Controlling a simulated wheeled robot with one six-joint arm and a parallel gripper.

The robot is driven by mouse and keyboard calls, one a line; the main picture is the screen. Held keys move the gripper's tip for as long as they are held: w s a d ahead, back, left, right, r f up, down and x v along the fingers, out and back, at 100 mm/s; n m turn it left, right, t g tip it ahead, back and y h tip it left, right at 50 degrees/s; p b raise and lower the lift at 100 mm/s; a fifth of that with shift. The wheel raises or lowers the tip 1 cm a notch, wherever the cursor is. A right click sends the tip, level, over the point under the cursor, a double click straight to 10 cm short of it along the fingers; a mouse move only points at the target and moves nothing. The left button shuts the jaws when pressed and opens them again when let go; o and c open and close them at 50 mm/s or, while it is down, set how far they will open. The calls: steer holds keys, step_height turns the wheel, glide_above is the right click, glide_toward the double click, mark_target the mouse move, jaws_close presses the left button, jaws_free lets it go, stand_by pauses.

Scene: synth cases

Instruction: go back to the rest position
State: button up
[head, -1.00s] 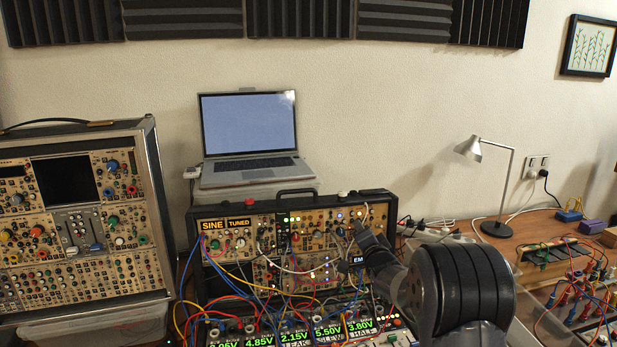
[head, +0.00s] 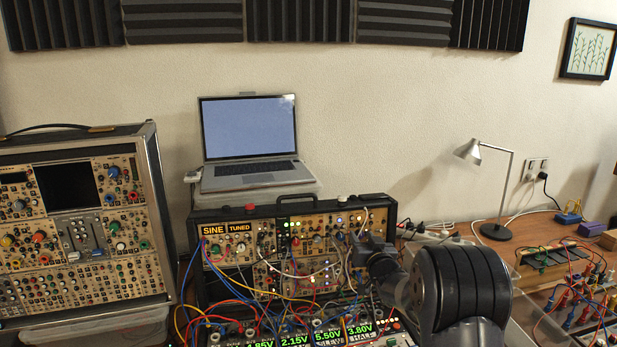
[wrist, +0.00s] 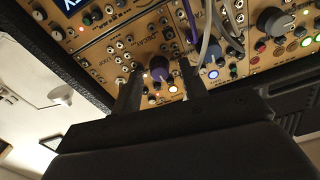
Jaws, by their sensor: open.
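My gripper (head: 368,245) is at the right part of the middle synth case (head: 292,206), in front of its panel. In the wrist view its two dark fingers (wrist: 160,92) stand apart with nothing visible held between them. A knob with a purple face (wrist: 161,74) shows in the gap, with small lit buttons beside it. I cannot tell how far the fingertips are from the panel. My dark arm joint hides part of the case's lower right.
Patch cables (head: 225,290) hang in front of the middle case. A second synth case (head: 158,205) stands at the left. A laptop (head: 250,128) sits behind. A desk lamp (head: 497,232) and patched modules (head: 570,300) are at the right.

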steer(key=shift+n, duration=1)
steer(key=shift+p, duration=0.3)
